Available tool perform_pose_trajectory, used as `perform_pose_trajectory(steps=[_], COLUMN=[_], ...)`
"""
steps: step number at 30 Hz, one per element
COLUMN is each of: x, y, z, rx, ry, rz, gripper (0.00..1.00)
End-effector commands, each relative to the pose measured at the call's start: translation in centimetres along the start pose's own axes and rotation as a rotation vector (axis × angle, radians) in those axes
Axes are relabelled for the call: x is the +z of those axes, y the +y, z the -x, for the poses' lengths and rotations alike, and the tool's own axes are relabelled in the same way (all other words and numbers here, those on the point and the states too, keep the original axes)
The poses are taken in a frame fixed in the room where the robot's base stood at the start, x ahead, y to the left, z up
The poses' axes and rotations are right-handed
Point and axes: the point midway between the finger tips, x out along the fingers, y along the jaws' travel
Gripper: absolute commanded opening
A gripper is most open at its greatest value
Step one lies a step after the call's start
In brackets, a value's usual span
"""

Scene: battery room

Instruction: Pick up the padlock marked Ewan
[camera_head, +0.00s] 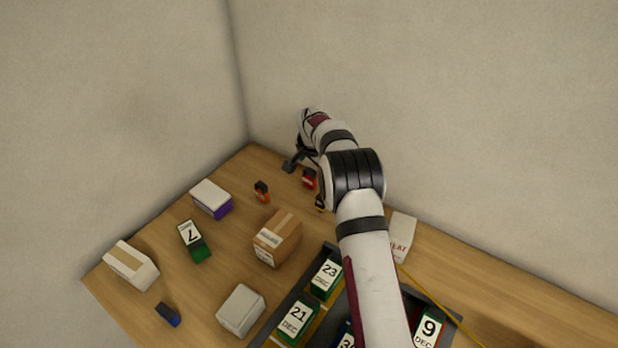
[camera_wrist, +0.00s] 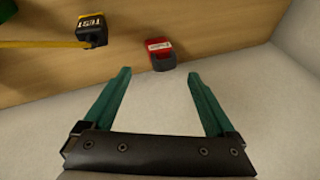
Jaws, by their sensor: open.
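A small red block with a dark part and a white label (camera_wrist: 161,50) lies on the wooden bench, just beyond and between my fingertips in the wrist view. It also shows in the head view (camera_head: 309,179), right of my gripper. Its label is too small to read, so I cannot tell whether it says Ewan. Similar small pieces are an orange one (camera_head: 262,192) and a blue one (camera_head: 168,315); no marking is readable on them. My gripper (camera_wrist: 159,74) is open and empty, its two green fingers apart near the wall-side edge of the bench.
A yellow-and-black block marked TEST (camera_wrist: 91,27), with a yellow strip running from it, is left of the red block in the wrist view. A cardboard box (camera_head: 278,238), pale boxes and a dark tray (camera_head: 290,309) with dated blocks stand on the bench. Walls (camera_head: 420,80) stand close behind.

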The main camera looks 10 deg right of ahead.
Motion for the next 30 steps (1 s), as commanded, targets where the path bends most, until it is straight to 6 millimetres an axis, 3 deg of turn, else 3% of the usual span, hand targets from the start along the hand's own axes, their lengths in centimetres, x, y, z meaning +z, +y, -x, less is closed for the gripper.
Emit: perform_pose_trajectory(steps=[9,17,30], x=[0.4,0.4,0.4], y=[0.1,0.0,0.0], z=[-5.3,-5.8,-5.8], rx=[0.000,-0.001,-0.001], ry=[-0.001,-0.001,-0.002], rz=[0.000,0.001,0.001], gripper=[0.91,0.91,0.13])
